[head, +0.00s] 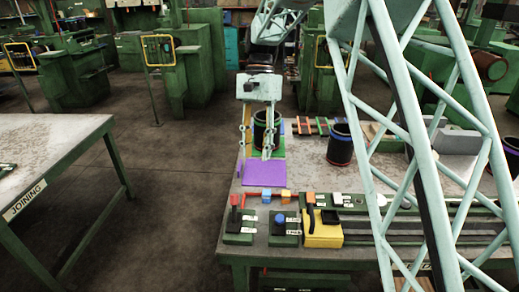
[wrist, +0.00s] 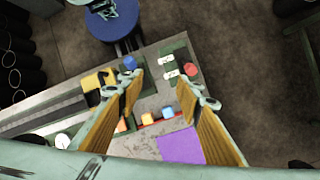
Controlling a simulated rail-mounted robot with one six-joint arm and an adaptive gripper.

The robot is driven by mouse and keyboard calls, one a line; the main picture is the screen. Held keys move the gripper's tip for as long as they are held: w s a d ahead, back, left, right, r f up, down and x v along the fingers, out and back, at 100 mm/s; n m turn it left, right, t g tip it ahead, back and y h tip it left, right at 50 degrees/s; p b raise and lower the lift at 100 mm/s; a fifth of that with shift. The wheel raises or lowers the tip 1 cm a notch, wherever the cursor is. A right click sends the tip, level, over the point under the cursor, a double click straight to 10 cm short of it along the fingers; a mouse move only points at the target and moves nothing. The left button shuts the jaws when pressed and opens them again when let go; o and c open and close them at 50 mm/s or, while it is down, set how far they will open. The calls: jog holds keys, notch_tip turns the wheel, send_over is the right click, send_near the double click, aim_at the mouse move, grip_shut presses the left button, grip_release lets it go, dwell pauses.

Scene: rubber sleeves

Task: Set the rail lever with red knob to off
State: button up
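The rail lever with the red knob (head: 235,200) stands on a green base plate at the front left of the workbench, its dark handle rising to the knob. White labels sit beside it; I cannot read them.
Small blue (head: 266,197) and orange (head: 286,196) blocks lie just behind. A purple mat (head: 264,174) and dark banded cups (head: 340,148) are farther back.

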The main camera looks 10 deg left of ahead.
jog(key=shift+s+d+r, duration=0.2)
jog(key=shift+d+r, duration=0.3)
dwell(0.3)
jog(key=s+d+r+n+t, duration=0.2)
jog(key=s+d+r+t, duration=0.2)
jog(key=s+d+r, duration=1.45)
jog(key=s+d+f+n+t, duration=0.1)
jog(key=s+d+f+t, duration=0.1)
jog(key=s+d, duration=0.5)
jog(key=s+d+f+n+t, duration=0.1)
jog(key=s+d, duration=0.6)
jog(key=s, duration=1.2)
jog(key=shift+f+n+t, duration=0.4)
jog(key=shift+f+t, duration=0.1)
jog(key=shift+w, duration=0.1)
